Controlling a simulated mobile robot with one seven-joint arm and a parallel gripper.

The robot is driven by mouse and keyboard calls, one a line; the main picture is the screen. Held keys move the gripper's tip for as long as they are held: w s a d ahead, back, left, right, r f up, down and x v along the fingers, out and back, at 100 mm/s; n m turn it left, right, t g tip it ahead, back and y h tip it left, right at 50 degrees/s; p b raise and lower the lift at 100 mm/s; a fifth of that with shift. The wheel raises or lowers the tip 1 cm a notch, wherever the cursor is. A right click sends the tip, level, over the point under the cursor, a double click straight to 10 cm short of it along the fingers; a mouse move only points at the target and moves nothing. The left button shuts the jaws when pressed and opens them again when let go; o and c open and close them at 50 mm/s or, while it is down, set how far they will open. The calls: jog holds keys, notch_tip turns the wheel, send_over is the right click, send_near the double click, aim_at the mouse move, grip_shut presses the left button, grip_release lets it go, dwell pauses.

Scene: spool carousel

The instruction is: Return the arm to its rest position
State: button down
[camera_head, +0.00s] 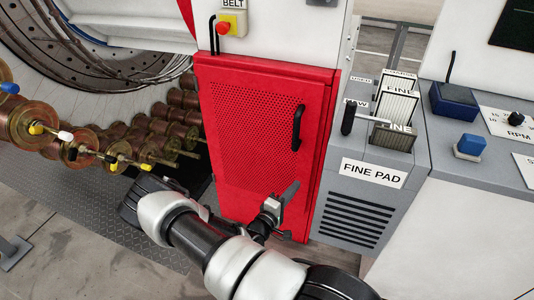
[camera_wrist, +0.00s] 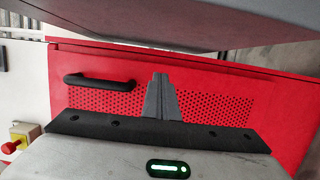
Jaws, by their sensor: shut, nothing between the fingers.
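My arm reaches in from the bottom of the head view, with white and black links bent in front of the red cabinet. My gripper (camera_head: 291,190) is in front of the lower part of the red perforated door (camera_head: 245,130). In the wrist view the grey fingers of my gripper (camera_wrist: 159,90) are together with nothing between them. The door and its black handle (camera_wrist: 100,81) lie behind them, and the door is closed. Part of my wrist is hidden behind my own arm links in the head view.
Copper-coloured spools (camera_head: 45,125) on rods fill the left side. A grey FINE PAD unit (camera_head: 355,215) with pad slots stands right of the cabinet. A grey console (camera_head: 480,130) with a blue button and knob is farther right. A red stop button (camera_head: 223,28) is above the door.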

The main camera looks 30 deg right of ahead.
jog(key=s+a+r+m+g+y, duration=0.25)
jog(key=s+r+m+g, duration=0.2)
jog(key=r, duration=0.45)
jog(key=s+a+r+m+g+y, duration=0.2)
jog(key=s+a+r+m+g, duration=0.3)
jog(key=r, duration=0.4)
jog(key=s+a+r+n+t+y, duration=0.2)
jog(key=s+a+r+t+y, duration=0.3)
jog(key=a+r, duration=0.45)
jog(key=s+a+r+n+t+y, duration=0.2)
jog(key=s+a+r+y, duration=0.2)
jog(key=a+r+y, duration=0.45)
notch_tip(320, 180, up, 22)
jog(key=a+h+p, duration=0.1)
jog(key=p, duration=1.9)
jog(key=shift+r+h, duration=0.2)
jog(key=shift+h, duration=0.2)
jog(key=shift+s, duration=0.1)
